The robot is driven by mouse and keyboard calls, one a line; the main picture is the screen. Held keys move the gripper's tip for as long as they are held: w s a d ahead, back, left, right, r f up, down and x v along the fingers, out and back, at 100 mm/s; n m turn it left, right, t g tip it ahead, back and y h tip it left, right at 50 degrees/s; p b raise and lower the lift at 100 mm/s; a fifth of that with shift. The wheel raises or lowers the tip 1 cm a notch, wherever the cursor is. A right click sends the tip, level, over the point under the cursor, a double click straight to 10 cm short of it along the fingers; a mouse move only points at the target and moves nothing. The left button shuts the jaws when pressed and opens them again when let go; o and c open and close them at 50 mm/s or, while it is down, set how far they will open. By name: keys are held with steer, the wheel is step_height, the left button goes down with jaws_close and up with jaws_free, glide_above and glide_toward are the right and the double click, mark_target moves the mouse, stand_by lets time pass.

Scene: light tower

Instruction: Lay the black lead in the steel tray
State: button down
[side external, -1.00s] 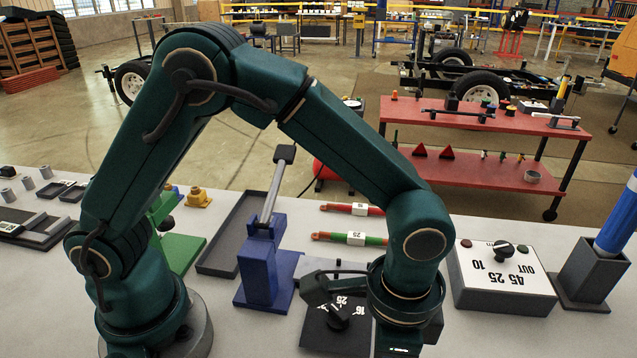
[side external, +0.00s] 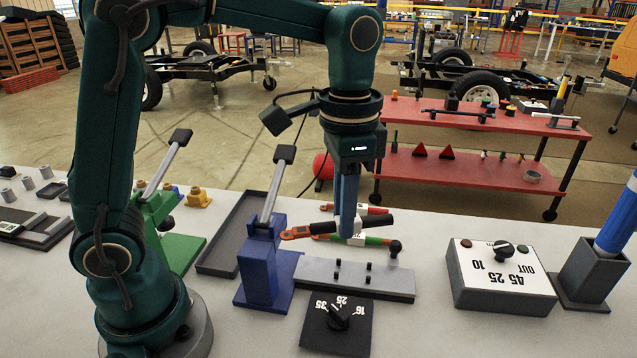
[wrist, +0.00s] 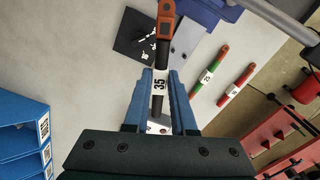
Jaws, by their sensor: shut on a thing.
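My gripper (side external: 347,232) points down and is shut on the black lead (side external: 378,223), holding it above the bench, over the back of a light grey plate with pegs (side external: 330,270). In the wrist view the black lead (wrist: 160,100) lies between my fingers, with a white "35" label and an orange lug at its far end. The steel tray appears to be the empty, long dark grey tray (side external: 217,266) on the bench, to the left of my gripper and behind the blue lever stand.
A blue lever stand (side external: 262,265) is between the plate and tray; a green one (side external: 165,240) is farther left. A red lead (side external: 375,210) and a green lead (side external: 375,240) lie behind the plate. A black dial panel (side external: 325,338) is in front, a white switch box (side external: 500,270) right.

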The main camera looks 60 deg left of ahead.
steer(key=r+n, duration=0.1)
steer(key=a+r+n, duration=0.1)
steer(key=n, duration=0.1)
steer(key=shift+s, duration=0.2)
steer(key=shift+s+a+r+n, duration=0.1)
steer(key=shift+s+n, duration=0.15)
steer(key=shift+n, duration=0.65)
steer(key=a, duration=0.6)
steer(key=shift+a, duration=0.35)
steer(key=shift+d, duration=0.1)
